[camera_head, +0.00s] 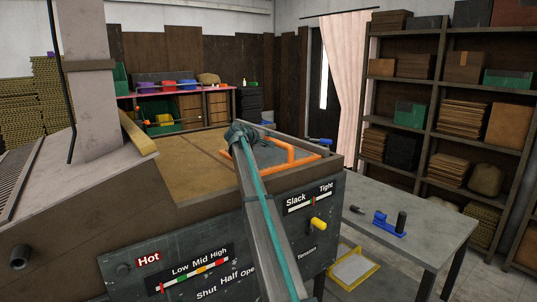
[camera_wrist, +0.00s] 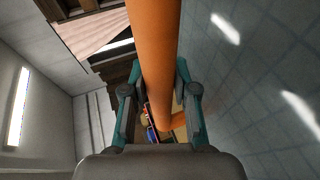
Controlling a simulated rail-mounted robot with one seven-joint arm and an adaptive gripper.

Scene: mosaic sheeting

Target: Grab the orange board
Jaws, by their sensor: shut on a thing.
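The orange board (camera_head: 290,155) shows in the head view as an orange-edged piece with a raised orange bar, by the right end of the machine's tan top. My gripper (camera_head: 241,133) is at its left end and hides part of it. In the wrist view, a thick orange bar (camera_wrist: 155,40) runs from the top edge down between the two teal fingers of my gripper (camera_wrist: 158,85). The fingers are shut on this bar. Where the fingertips touch it is hard to see.
The machine's front panel (camera_head: 210,262) has dials and a yellow knob (camera_head: 318,224). A grey table (camera_head: 425,225) with a blue tool (camera_head: 389,228) stands to the right. Loaded shelves (camera_head: 440,108) stand behind it. A yellow-rimmed tray (camera_head: 353,270) lies low beside the machine.

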